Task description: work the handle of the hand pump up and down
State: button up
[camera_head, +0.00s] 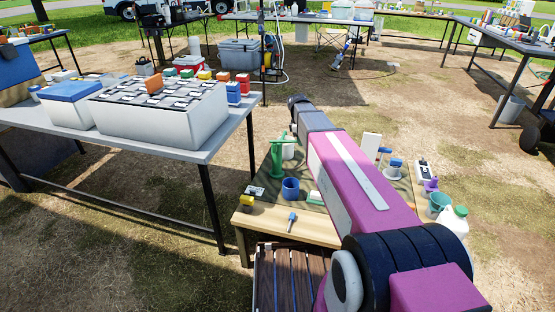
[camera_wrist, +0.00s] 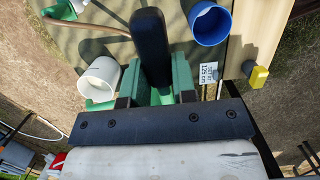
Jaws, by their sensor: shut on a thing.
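The green hand pump (camera_head: 277,160) stands on the small low table beside my arm in the head view. In the wrist view, a dark, rounded bar, apparently the pump's handle (camera_wrist: 150,40), runs up between the jaws of my gripper (camera_wrist: 156,92). The gripper is shut on this bar, with green parts on both sides of it. Another green part, which may be the pump, shows at the upper left of the wrist view. My gripper is hidden behind my arm in the head view. The handle's tilt cannot be told.
A white cup (camera_wrist: 100,78) is left of the gripper in the wrist view. A grey table (camera_head: 205,150) with a sample box stands left.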

jog(key=a+r+h, duration=0.1)
jog(key=r+h, duration=0.1)
jog(key=w+a+r+g+h, duration=0.1)
jog(key=r, duration=0.1)
jog(key=shift+a+r+h, duration=0.1)
jog(key=shift+a+h, duration=0.2)
jog(key=shift+h, duration=0.1)
jog(key=shift+a+r+g+h, duration=0.2)
jog(key=shift+r+g+h, duration=0.1)
jog(key=shift+r+h, duration=0.35)
jog(key=shift+r, duration=0.1)
jog(key=shift+s+d, duration=0.1)
jog(key=shift+d, duration=0.05)
jog(key=shift+s+d+f+y, duration=0.1)
jog(key=shift+d+f+y, duration=0.1)
jog(key=shift+f+y, duration=0.1)
jog(key=d+f+y, duration=0.1)
jog(key=f+y, duration=0.1)
jog(key=d+f+t+y, duration=0.1)
jog(key=f+y, duration=0.1)
jog(key=f, duration=0.1)
jog(key=s+d+f+t+y, duration=0.1)
jog(key=f+y, duration=0.1)
jog(key=shift+f+y, duration=0.2)
jog(key=shift+y, duration=0.05)
jog(key=o, duration=0.9)
jog(key=shift+d, duration=0.1)
jog(key=shift+r, duration=0.15)
